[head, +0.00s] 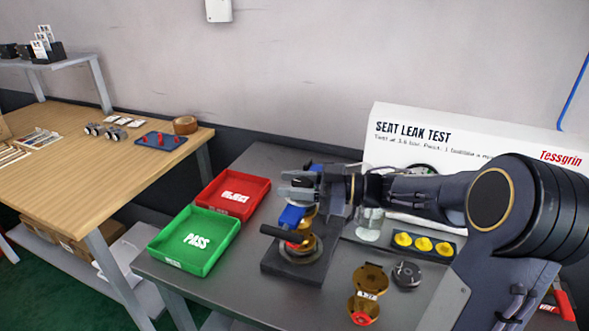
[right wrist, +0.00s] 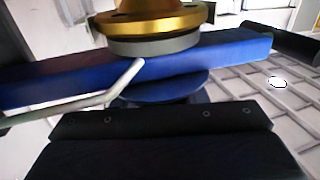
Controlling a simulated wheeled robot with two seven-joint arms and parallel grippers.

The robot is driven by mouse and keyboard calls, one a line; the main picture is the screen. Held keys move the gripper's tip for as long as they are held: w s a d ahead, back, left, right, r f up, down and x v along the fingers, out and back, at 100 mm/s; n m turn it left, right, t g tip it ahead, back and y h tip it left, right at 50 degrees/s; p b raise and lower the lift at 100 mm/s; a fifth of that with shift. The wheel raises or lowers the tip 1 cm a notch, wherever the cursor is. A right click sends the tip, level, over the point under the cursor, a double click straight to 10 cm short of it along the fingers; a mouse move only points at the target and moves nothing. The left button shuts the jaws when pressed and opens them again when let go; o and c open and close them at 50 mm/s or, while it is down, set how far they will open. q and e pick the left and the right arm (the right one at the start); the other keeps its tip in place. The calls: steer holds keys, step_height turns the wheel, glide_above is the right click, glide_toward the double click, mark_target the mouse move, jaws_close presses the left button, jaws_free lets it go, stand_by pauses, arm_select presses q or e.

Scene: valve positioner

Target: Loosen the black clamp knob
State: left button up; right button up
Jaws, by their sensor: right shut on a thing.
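My right gripper (head: 298,186) is at the top of the test fixture (head: 292,268) on the grey bench. A blue clamp bar (head: 291,215) slants just below the jaws, above brass parts (head: 305,240) in the fixture. In the right wrist view the blue bar (right wrist: 225,58) crosses the picture, with a brass part (right wrist: 155,20) and grey ring beyond it and a dark jaw across the bottom. My left gripper is not in view.
A black bar handle (head: 281,234) sticks out left from the fixture. A green PASS tray (head: 180,262) and a red tray (head: 245,205) lie to the left. Yellow caps in a dark holder (head: 423,246), a brass part (head: 368,285) and a dark disc (head: 407,273) lie to the right.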

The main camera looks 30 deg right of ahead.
steer(key=shift+s+a+n+g+y+p, duration=0.1)
steer(key=shift+n+g+y+p, duration=0.5)
steer(key=shift+n+g, duration=0.45)
steer(key=shift+s+a+n+g+y+p, duration=0.1)
steer(key=shift+n+g+y+p, duration=0.45)
steer(key=shift+g, duration=0.8)
steer(key=o, duration=1)
steer(key=shift+c, duration=0.2)
steer(key=shift+d, duration=0.15)
steer(key=v, duration=0.7)
steer(key=shift+d, duration=0.3)
